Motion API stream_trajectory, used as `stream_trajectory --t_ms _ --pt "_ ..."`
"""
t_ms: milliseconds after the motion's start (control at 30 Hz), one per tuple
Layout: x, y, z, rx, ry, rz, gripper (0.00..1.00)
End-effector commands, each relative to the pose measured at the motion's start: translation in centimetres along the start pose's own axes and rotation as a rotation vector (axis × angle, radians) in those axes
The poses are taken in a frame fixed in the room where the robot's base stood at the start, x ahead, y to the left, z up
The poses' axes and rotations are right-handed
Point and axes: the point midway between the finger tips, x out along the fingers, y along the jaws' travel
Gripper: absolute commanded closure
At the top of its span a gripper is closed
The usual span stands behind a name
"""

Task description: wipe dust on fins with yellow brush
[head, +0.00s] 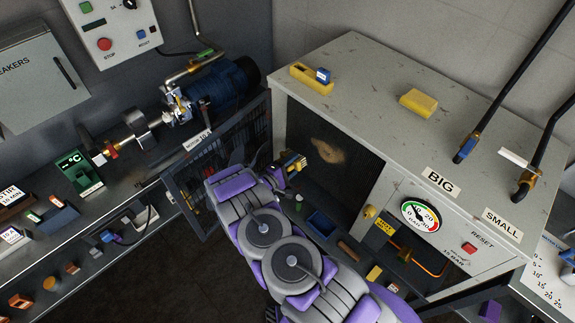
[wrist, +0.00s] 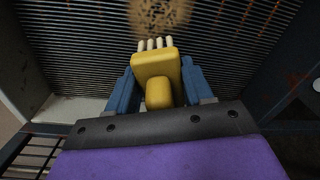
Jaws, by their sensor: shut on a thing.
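My gripper (wrist: 158,92) is shut on the yellow brush (wrist: 156,68), seen in the wrist view with its pale bristles pointing forward at the fins. In the head view the brush (head: 296,165) is at the open front of the grey cabinet, left of the dust. The dark fins (wrist: 80,45) fill the back of the wrist view. A tan dust patch (wrist: 160,12) lies on them just beyond the bristle tips; it also shows in the head view (head: 327,151). I cannot tell whether the bristles touch the fins. My arm hides part of the opening's lower left.
A mesh door (head: 232,150) stands open left of the fins. A blue tray (head: 321,225) lies below them. A yellow block (head: 419,102) and a yellow holder (head: 311,79) sit on the cabinet top (head: 370,85). A gauge (head: 421,216) is at the right.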

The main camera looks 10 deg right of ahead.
Motion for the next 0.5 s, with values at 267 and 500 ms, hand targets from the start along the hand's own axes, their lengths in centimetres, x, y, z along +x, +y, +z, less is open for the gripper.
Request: stream_trajectory --t_ms 267,500 --pt "-0.3 -0.1 -1.6 -0.006 0.055 0.061 0.73" --pt "0.8 0.1 -2.1 -0.014 0.053 0.07 0.73"
